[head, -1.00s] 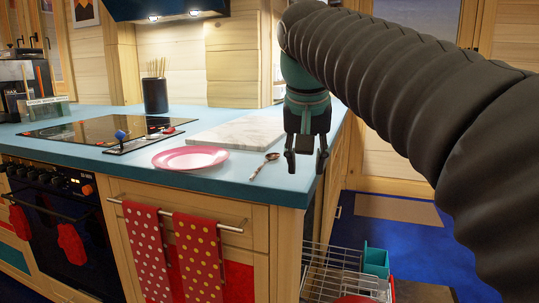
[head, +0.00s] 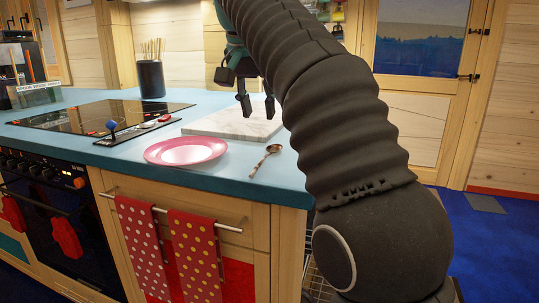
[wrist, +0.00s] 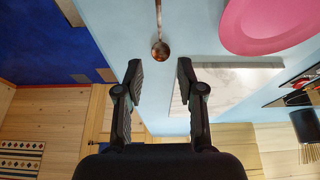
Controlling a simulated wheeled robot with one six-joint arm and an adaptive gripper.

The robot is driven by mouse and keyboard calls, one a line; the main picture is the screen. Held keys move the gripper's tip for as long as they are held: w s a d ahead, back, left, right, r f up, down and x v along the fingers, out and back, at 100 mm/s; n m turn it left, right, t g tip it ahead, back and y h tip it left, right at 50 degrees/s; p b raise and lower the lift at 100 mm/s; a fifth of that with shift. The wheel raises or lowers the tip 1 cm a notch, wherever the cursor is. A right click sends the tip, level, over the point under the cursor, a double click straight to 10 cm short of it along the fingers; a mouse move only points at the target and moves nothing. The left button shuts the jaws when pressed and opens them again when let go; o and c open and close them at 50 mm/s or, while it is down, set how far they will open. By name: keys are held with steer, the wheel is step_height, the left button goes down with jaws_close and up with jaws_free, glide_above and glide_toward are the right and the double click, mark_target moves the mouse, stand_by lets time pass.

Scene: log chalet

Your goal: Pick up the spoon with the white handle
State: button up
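The spoon (head: 266,160) lies flat on the blue counter (head: 215,178), near its front right corner, its bowl away from the front edge. In the wrist view the spoon's brownish, shiny bowl (wrist: 160,50) is just beyond my fingertips, and its handle runs out of the top edge. The handle's colour is hard to make out. My gripper (head: 257,106) is open and empty above the counter, beyond the spoon in the head view. In the wrist view its two fingers (wrist: 159,70) are spread, roughly in line with the spoon, not touching it.
A pink plate (head: 186,151) lies left of the spoon, and a marble board (head: 222,123) lies behind. A black hob (head: 90,120) and a dark utensil pot (head: 151,79) stand farther left. Towels (head: 192,252) hang on the front rail. Bare counter surrounds the spoon.

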glide_above(265, 157)
steer(key=s, duration=0.1)
steer(key=f, duration=0.5)
steer(key=shift+s+a+f, duration=0.15)
steer(key=shift+a+f, duration=0.15)
steer(key=shift+s+x, duration=0.15)
steer(key=shift+x, duration=1.2)
steer(key=shift+s+x, duration=0.1)
steer(key=shift+x, duration=1.25)
steer(key=shift+f, duration=0.15)
jaws_close()
